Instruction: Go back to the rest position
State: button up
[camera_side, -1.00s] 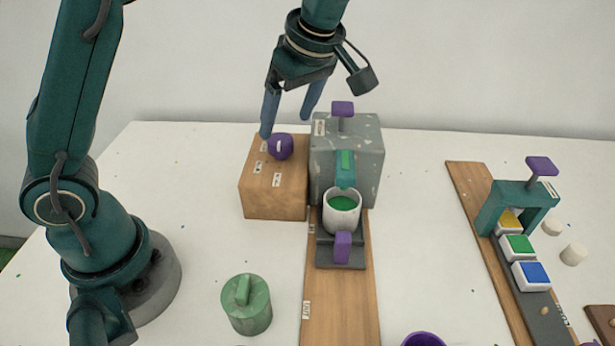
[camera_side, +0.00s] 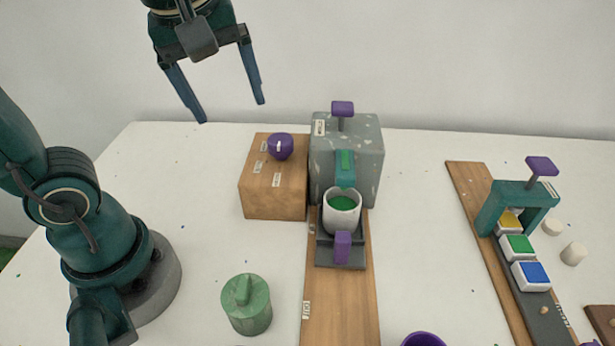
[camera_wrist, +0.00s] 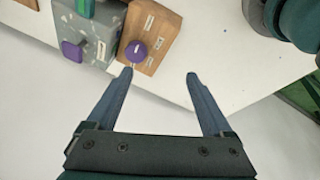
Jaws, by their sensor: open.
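My gripper (camera_side: 232,112) is open and empty, raised high over the back left of the white table. It also shows in the wrist view (camera_wrist: 159,75), its two blue fingers spread wide with nothing between them. A wooden box (camera_side: 273,193) with a purple knob (camera_side: 281,147) on top stands below and to the right of it, apart from the fingers. The box (camera_wrist: 158,32) and knob (camera_wrist: 136,50) also show near the top of the wrist view.
A grey machine (camera_side: 362,150) stands right of the box, with a white cup (camera_side: 341,222) of green paint before it. A green lidded pot (camera_side: 247,308) stands in front. A teal arch (camera_side: 518,194) spans paint trays at right. The air around my gripper is clear.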

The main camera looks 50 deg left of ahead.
jog(key=s+d+f+m+t+h, duration=0.2)
jog(key=s+d+f+m, duration=0.1)
jog(key=m, duration=1)
notch_tip(320, 180, down, 2)
jog(key=shift+s+f, duration=0.2)
jog(key=shift+s, duration=0.7)
